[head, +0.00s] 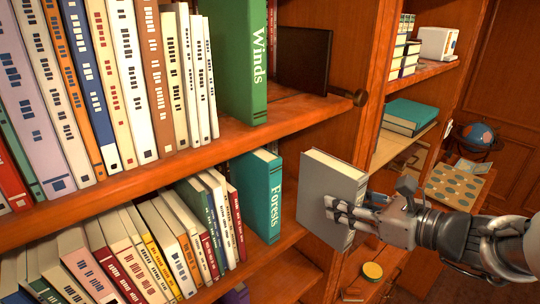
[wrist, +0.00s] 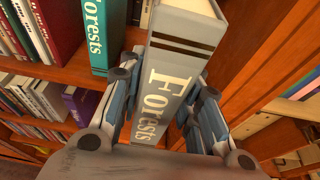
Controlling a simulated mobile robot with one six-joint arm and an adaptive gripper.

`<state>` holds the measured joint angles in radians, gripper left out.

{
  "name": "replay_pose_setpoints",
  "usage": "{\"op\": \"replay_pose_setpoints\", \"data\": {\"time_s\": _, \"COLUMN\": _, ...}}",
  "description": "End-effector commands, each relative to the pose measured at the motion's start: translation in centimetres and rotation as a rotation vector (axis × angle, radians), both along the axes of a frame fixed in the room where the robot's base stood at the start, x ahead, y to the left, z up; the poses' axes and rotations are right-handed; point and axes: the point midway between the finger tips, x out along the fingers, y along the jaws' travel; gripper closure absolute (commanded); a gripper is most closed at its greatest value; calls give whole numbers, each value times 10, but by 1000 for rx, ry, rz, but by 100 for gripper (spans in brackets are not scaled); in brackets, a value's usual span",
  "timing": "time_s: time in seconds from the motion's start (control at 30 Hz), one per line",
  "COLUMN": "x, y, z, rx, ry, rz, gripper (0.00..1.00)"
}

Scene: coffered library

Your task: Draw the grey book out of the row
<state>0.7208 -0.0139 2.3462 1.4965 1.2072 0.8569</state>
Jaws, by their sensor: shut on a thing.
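The grey book (head: 325,184) is upright, its cream page edges showing at the top in the head view. My gripper (head: 345,211) is shut on it, with fingers on both sides of its spine. In the wrist view the grey book (wrist: 185,45) shows "Forests" in white letters and dark bands on its spine, between the fingers of my gripper (wrist: 160,105). The book stands out in front of the lower shelf, to the right of a teal "Forests" book (head: 264,195), with a gap between them. Whether its far edge is clear of the shelf I cannot tell.
A row of leaning books (head: 150,245) fills the lower shelf to the left. The upper shelf (head: 200,150) holds more books, including a green "Winds" book (head: 240,60). A wooden upright (head: 365,100) stands close behind the held book. A globe (head: 479,136) is farther right.

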Motion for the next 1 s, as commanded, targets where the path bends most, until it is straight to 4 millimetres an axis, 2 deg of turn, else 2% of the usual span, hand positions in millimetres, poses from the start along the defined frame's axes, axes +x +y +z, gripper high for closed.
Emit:
{"op": "replay_pose_setpoints", "data": {"time_s": 0.6, "x": -46, "y": -34, "z": 2, "rx": 0, "ry": -4, "rz": -3, "gripper": 100}}
{"op": "replay_pose_setpoints", "data": {"time_s": 1.0, "x": -52, "y": -38, "z": 1, "rx": 1, "ry": -3, "rz": -1, "gripper": 100}}
